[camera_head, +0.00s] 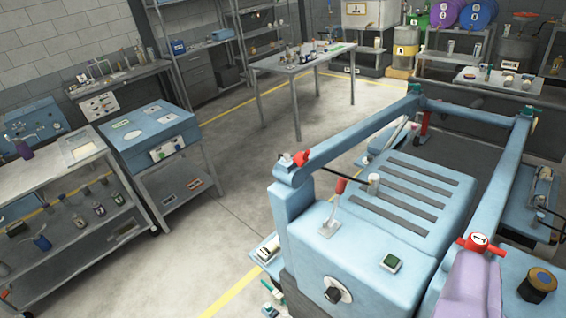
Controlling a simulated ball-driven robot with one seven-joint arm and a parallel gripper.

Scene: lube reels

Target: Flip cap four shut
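I cannot make out a cap marked four. A large light blue machine (335,250) with raised rails fills the right side. Other red parts on it are a small red piece (302,157) at the left rail's near end and a red-tipped lever (341,186). At the back right, a purple drum (446,12) and a blue drum (477,14) carry small pale labels too small to read surely.
A shelved bench (82,152) and a blue cabinet on legs (155,133) stand at the left. A metal table (300,62) stands mid-back. A yellow container (403,58) is further back. Open concrete floor (240,170) lies between the left benches and the machine.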

